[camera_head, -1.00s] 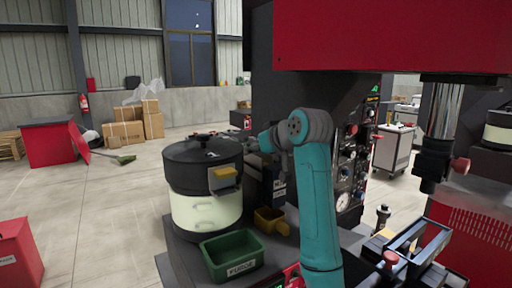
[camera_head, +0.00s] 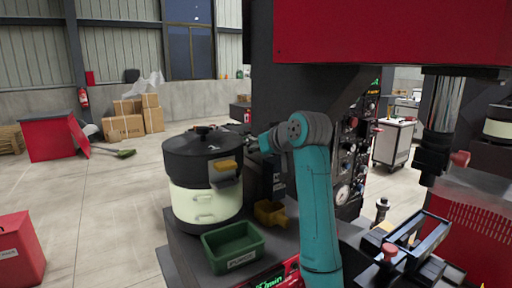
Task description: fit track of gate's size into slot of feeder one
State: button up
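A feeder (camera_head: 203,180) with a black lidded bowl and a cream body stands left of my arm. On its front right side is a grey box-like fitting (camera_head: 228,183) with a yellow part (camera_head: 226,165) at its top; I cannot make out a slot or gate size. My arm's teal link rises at the centre, and its wrist reaches left to the feeder's right side. My gripper (camera_head: 256,143) shows only as a small dark end beside the bowl; its fingers are too small and hidden to read. No track can be told apart with certainty.
A red press head hangs above right. A black frame (camera_head: 418,232) stands at the lower right. Another feeder (camera_head: 498,128) is at the right edge.

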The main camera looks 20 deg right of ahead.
jog(key=o, duration=0.5)
jog(key=shift+s+r, duration=0.1)
jog(key=v, duration=1)
jog(key=shift+s+d+r, duration=0.1)
jog(key=shift+s+r, duration=0.05)
jog(key=shift+s, duration=0.15)
jog(key=shift+s+d+r, duration=0.1)
jog(key=shift+s+r, duration=0.15)
jog(key=shift+s, duration=0.2)
jog(key=shift+s, duration=0.1)
